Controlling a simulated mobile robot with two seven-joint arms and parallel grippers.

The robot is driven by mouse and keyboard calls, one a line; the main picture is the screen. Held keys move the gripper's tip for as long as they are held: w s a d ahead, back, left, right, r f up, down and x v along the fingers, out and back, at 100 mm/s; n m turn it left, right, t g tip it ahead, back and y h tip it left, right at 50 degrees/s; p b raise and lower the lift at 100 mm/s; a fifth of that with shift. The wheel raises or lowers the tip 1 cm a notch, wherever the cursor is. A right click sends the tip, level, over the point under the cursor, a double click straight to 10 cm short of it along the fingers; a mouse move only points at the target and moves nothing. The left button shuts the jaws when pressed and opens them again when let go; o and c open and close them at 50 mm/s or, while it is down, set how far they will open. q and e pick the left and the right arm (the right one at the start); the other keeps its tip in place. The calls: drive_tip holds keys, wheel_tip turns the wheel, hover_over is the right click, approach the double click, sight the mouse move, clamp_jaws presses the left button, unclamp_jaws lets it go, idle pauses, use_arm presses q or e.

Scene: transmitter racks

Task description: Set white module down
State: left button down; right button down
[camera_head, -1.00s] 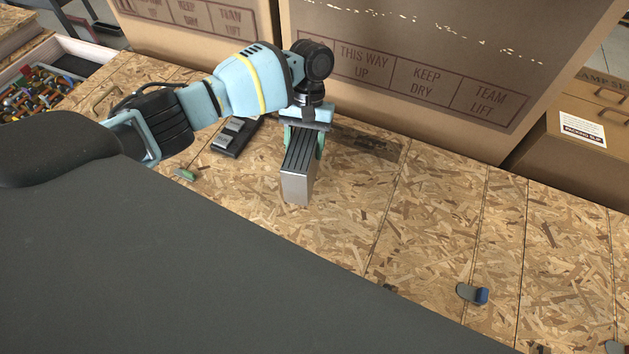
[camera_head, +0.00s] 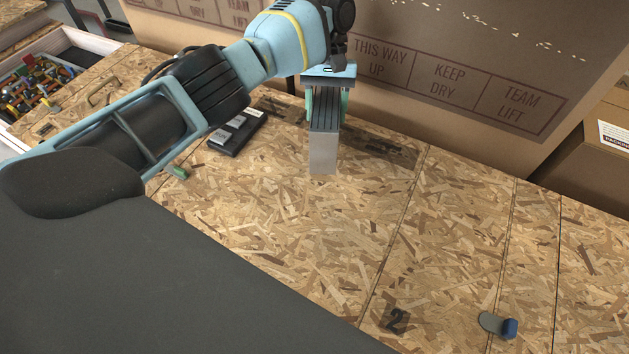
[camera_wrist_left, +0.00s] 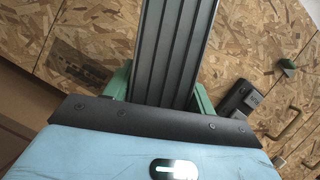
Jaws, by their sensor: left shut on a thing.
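The module (camera_head: 323,152) is a box with a dark ribbed top and a pale silver-white end face. My left gripper (camera_head: 327,104) is shut on it, with green fingers on both sides, above the chipboard surface (camera_head: 270,220). In the left wrist view the module's dark ribbed face (camera_wrist_left: 172,55) runs up between the green fingers (camera_wrist_left: 160,92). I cannot tell whether its underside touches the board. My right gripper is not in view.
A dark device (camera_head: 237,132) lies left of the module, with a small green item (camera_head: 178,172) nearby. A large cardboard box (camera_head: 450,60) stands close behind. A blue-and-grey item (camera_head: 497,325) lies at front right. The middle board is clear.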

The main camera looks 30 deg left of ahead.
use_arm(q)
drive_tip(key=shift+s+r, duration=0.1)
drive_tip(key=shift+s+d+p, duration=0.25)
drive_tip(key=shift+s+p, duration=0.2)
drive_tip(key=shift+p, duration=0.15)
drive_tip(key=shift+s+d+p, duration=0.25)
drive_tip(key=shift+s+p, duration=0.2)
drive_tip(key=shift+s, duration=0.2)
drive_tip(key=s+d+f+p, duration=0.1)
drive_tip(key=s+d+p, duration=0.2)
drive_tip(key=s, duration=0.8)
drive_tip(key=shift+s+d+f+p, duration=0.2)
drive_tip(key=shift+d+f+p, duration=0.1)
drive_tip(key=shift+d, duration=0.8)
drive_tip(key=x, duration=0.3)
drive_tip(key=shift+w+f, duration=0.2)
drive_tip(key=shift+f, duration=0.1)
drive_tip(key=shift+f, duration=0.1)
